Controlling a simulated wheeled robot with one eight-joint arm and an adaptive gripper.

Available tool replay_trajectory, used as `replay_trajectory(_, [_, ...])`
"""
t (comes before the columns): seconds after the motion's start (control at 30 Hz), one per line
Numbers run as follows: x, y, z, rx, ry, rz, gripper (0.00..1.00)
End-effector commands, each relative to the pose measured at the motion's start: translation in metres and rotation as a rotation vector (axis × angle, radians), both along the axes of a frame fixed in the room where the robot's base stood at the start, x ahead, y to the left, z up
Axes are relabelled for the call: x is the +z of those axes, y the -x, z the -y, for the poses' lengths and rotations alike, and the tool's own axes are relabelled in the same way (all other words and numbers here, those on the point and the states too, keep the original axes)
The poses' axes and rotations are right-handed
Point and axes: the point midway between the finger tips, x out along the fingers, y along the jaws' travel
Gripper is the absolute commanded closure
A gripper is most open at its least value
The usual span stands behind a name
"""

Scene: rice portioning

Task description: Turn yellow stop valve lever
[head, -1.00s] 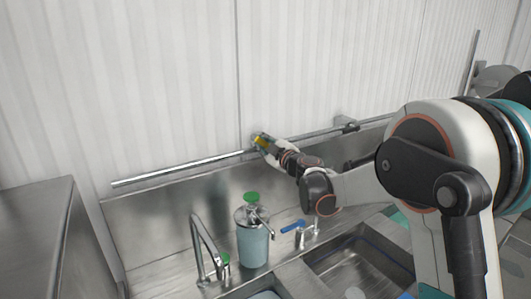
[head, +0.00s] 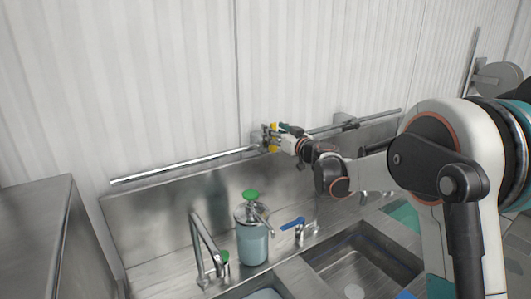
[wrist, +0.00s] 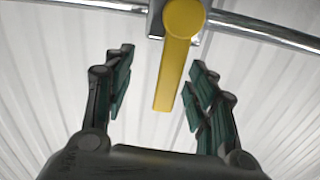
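The yellow stop valve lever (wrist: 176,60) hangs from the valve on the metal pipe in the wrist view, its free end pointing toward my palm and leaning slightly left. My gripper (wrist: 162,68) is open, with one dark, teal-padded finger on each side of the lever. Gaps show between the lever and both fingers, so it is not gripped. In the head view, my gripper (head: 276,138) is at the wall pipe, and small yellow parts of the lever (head: 273,148) show beside the fingers. The fingers partly hide the valve there.
The pipe (head: 190,165) runs along the white ribbed wall (head: 150,80). Below are a faucet (head: 205,245), a blue dispenser with a green top (head: 252,242), a blue-handled tap (head: 293,224) and a sink basin (head: 350,255). A metal cabinet (head: 35,240) stands at left.

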Motion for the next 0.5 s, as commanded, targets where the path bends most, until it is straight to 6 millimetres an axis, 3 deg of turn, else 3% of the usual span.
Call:
replay_trajectory(0.03, [0.0002,0.0004,-0.0007,0.001,0.0,0.0,0.34])
replay_trajectory(0.17, [0.0002,0.0006,-0.0012,0.002,0.001,0.001,0.17])
replay_trajectory(0.5, [0.0003,0.0012,-0.0012,0.003,0.001,0.001,0.17])
